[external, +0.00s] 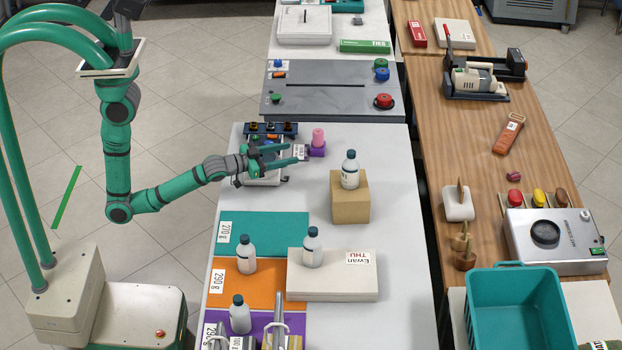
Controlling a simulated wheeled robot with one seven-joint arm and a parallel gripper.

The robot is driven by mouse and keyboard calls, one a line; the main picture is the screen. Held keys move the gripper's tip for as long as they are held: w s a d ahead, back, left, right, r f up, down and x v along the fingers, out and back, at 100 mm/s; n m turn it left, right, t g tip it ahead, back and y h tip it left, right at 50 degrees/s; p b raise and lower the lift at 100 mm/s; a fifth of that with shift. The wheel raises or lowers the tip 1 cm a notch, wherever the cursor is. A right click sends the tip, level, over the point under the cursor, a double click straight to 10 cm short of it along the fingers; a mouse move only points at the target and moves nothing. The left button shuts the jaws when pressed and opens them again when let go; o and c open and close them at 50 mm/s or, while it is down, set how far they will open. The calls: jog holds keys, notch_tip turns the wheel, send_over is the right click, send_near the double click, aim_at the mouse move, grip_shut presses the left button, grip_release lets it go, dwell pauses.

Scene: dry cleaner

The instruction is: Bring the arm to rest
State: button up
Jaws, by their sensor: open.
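My arm is green with grey joints and reaches right from its base at the left, low over the white table (397,255). A white bottle with a dark cap (350,172) stands on a cardboard box (350,205) to the right of the gripper.
Another bottle (312,250) stands on a white box (330,285); others stand on the orange mat (230,292) and purple mat. The teal mat (285,232) looks bare. A grey panel with buttons (325,100) lies beyond. A teal crate (517,312) is at the lower right.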

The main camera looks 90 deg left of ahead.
jog(key=s+d+f+m+h, duration=0.1)
jog(key=s+d+f+h, duration=0.1)
jog(key=s, duration=0.5)
jog(key=s+d+f+m+h, duration=0.1)
jog(key=s+d+h, duration=0.1)
jog(key=s+d, duration=0.3)
jog(key=s+d+f+m+t+h, duration=0.1)
jog(key=s+d, duration=0.3)
jog(key=s, duration=0.5)
jog(key=shift+d+f+m+h, duration=0.25)
jog(key=shift+f+m+h, duration=0.35)
jog(key=shift+f+h, duration=0.15)
jog(key=s+d+f+g, duration=0.1)
jog(key=s+d, duration=0.1)
jog(key=s, duration=1.1)
jog(key=shift+f+n+h, duration=0.2)
jog(key=shift+n+h, duration=0.15)
jog(key=shift+n, duration=0.05)
